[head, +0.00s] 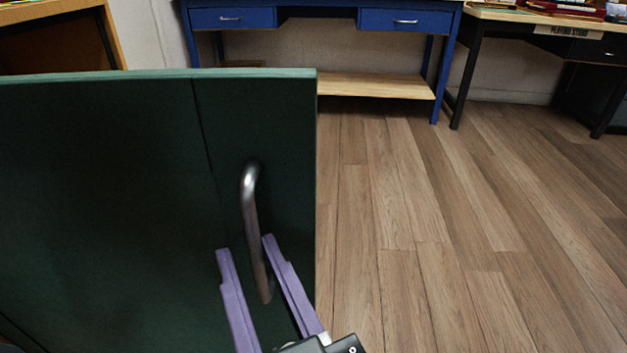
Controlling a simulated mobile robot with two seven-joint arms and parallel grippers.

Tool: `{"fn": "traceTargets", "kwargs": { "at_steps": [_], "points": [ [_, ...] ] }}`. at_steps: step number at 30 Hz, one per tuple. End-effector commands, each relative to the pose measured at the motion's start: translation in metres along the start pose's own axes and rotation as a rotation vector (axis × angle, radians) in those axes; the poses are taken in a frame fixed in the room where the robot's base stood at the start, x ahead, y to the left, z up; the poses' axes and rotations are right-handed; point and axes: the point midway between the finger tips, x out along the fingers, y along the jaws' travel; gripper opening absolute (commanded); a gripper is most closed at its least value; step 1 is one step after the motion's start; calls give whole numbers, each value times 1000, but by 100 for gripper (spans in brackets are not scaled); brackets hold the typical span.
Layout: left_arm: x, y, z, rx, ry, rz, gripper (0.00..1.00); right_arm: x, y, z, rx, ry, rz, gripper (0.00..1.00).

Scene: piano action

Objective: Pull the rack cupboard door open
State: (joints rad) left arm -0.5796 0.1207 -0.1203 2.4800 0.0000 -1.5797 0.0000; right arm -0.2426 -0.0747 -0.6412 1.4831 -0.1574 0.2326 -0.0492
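The dark green cupboard door panel (110,190) fills the left half of the head view, with a lighter green top edge. A seam runs down it left of the handle. A curved metal bar handle (250,205) stands upright near its right edge. My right gripper (245,247) is open, with one purple finger on each side of the handle's lower part. The right finger looks close to the bar; a gap shows on the left. Whether either finger touches it I cannot tell. I cannot tell whether the door is ajar. My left gripper is not in view.
Bare wooden floor (450,250) lies clear to the right of the panel. A blue workbench (405,20) with drawers and a low shelf stands at the back. A black-legged table (575,45) is at the far right, and a wooden cabinet (112,35) at the upper left.

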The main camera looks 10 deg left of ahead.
Motion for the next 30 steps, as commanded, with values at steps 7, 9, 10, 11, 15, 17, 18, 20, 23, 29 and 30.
{"fn": "traceTargets", "kwargs": {
  "at_steps": [7, 9, 10, 11, 15, 17, 18, 20, 23, 29, 30],
  "points": [
    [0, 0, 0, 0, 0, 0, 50, 0, 1, -1, 1, 2, 2, 45],
    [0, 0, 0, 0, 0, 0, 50, 0, 1, -1, 1, 2, 3, 45],
    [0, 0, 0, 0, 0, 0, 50, 0, 1, -1, 1, 3, 3, 45],
    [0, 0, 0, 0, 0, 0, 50, 0, 2, -1, 1, 2, 3, 45],
    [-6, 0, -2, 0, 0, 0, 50, -13, 2, -2, 1, -1, 3, 45],
    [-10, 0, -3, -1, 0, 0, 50, -24, 1, -2, 1, -3, 3, 45],
    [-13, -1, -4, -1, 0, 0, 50, -32, 1, -3, 1, -3, 3, 45],
    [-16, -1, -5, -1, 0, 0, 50, -45, 1, -2, 1, -4, 2, 45],
    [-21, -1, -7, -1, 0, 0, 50, -65, 1, -2, 2, -3, 2, 45],
    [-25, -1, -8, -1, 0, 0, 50, -93, 1, -1, 1, -1, 2, 45],
    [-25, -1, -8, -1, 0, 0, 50, -96, 1, -1, 0, -1, 2, 45]
  ]
}}
